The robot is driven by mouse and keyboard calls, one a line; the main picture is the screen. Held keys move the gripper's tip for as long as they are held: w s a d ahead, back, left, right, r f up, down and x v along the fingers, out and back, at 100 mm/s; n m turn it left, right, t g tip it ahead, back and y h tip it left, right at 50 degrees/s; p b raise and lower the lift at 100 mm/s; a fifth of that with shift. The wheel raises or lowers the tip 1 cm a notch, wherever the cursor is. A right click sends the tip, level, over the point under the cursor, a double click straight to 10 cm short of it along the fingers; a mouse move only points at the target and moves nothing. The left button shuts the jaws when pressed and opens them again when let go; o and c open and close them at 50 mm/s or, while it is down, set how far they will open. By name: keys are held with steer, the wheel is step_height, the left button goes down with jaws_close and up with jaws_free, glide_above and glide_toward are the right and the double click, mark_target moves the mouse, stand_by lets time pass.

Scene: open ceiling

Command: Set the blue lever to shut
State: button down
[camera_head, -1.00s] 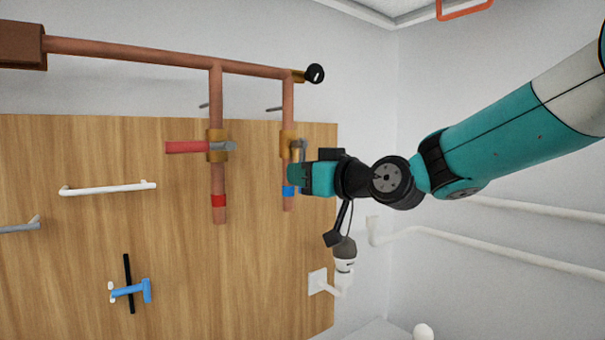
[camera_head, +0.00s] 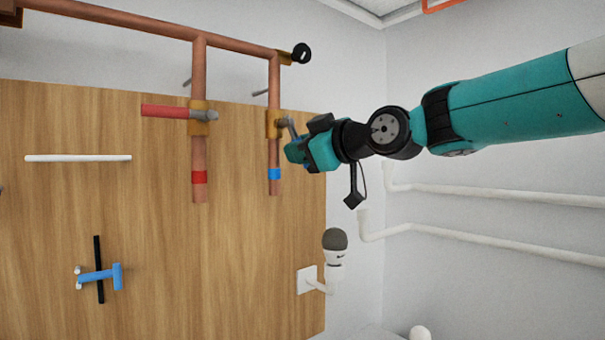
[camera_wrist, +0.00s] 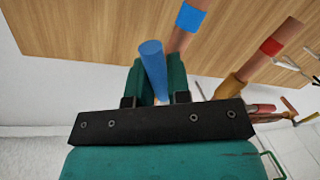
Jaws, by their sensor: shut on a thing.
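The blue lever (camera_wrist: 152,57) is a blue round handle that sticks out between the fingers in the wrist view. My gripper (camera_wrist: 158,82) is shut on it. In the head view my gripper (camera_head: 292,154) sits just right of the copper pipe with the blue band (camera_head: 274,174) and hides most of the lever. The lever's grey base (camera_head: 287,125) shows at the brass valve (camera_head: 273,123) and slants down to the right toward the gripper. The blue band also shows in the wrist view (camera_wrist: 190,17).
A red lever (camera_head: 165,111) points left from the neighbouring valve on the red-banded pipe. A white handle bar (camera_head: 78,158) and a blue T-shaped handle (camera_head: 100,277) are on the wooden board (camera_head: 230,260). A grey-topped white fixture (camera_head: 335,242) stands below the gripper.

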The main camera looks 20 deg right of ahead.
steer(key=shift+w+d+r+n+h+b, duration=0.15)
steer(key=shift+d+n+b, duration=0.15)
steer(key=shift+n+b, duration=0.35)
steer(key=shift+w+d+n+h+b, duration=0.15)
steer(key=shift+d+n+b, duration=0.1)
steer(key=shift+n+b, duration=0.35)
steer(key=n+b, duration=0.1)
steer(key=r+n+b, duration=0.1)
steer(key=n, duration=0.1)
steer(key=shift+w+d+r+h, duration=0.1)
steer(key=shift+d+r+h, duration=0.15)
steer(key=shift+d+h, duration=0.15)
steer(key=shift+d+r+n+h+b, duration=0.25)
steer(key=shift+r+n+b, duration=0.3)
steer(key=shift+n+b, duration=0.45)
steer(key=shift+w+r+n+h+b, duration=0.1)
steer(key=shift+r+n+h+b, duration=0.5)
steer(key=shift+n, duration=0.75)
steer(key=shift+r, duration=0.2)
steer(key=c, duration=1.1)
jaws_free()
steer(key=shift+d, duration=0.1)
